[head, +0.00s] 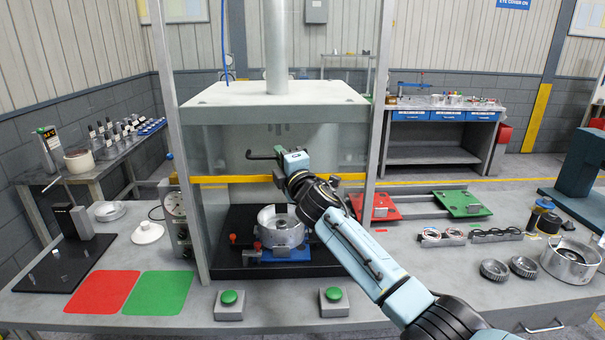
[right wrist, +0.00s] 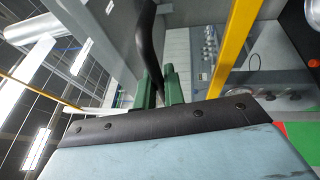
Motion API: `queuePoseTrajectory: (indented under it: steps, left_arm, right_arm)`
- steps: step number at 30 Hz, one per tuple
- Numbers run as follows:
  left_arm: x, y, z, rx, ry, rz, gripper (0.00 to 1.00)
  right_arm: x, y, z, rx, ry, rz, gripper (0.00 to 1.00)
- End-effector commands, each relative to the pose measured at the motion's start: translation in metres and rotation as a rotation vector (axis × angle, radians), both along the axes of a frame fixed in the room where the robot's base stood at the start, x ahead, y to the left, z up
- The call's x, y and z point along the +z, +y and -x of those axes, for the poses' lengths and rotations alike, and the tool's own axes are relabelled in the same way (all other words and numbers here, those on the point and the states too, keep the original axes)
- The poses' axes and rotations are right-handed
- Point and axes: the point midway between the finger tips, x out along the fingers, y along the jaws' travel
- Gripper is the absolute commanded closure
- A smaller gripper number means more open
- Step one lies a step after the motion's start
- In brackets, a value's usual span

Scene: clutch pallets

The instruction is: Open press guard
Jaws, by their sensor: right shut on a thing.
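The press guard is a clear panel between two grey posts, with a yellow bar (head: 225,180) across it at about mid-height of the press opening. The yellow bar (right wrist: 232,48) also crosses the right wrist view. A black handle (head: 262,155) sticks out in front of the panel, above the bar. My right gripper (head: 281,156) is at this handle. In the right wrist view its green fingers (right wrist: 160,88) are shut on the black handle (right wrist: 147,40). My right forearm hides part of the bar's right side. My left gripper is not in view.
Below the bar, a metal housing (head: 281,226) sits on a blue fixture (head: 288,255) on the black press bed. Two green buttons (head: 229,297) (head: 333,294) stand in front. Red (head: 103,291) and green (head: 157,292) mats lie left; gears (head: 495,270) lie right.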

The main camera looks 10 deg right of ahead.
Motion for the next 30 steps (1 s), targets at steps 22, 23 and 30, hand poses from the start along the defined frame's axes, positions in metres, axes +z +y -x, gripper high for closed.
queuePoseTrajectory:
  steps: [22, 23, 30]
  left_arm:
    - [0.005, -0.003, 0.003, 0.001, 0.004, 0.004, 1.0]
    - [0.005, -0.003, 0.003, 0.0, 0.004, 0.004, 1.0]
    - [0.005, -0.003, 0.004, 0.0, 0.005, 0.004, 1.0]
  right_arm:
    - [0.015, 0.014, -0.006, 0.019, -0.001, -0.001, 0.68]
    - [0.015, 0.014, -0.006, 0.019, 0.0, -0.001, 0.68]
    - [0.014, 0.014, -0.006, 0.018, 0.001, -0.001, 0.68]
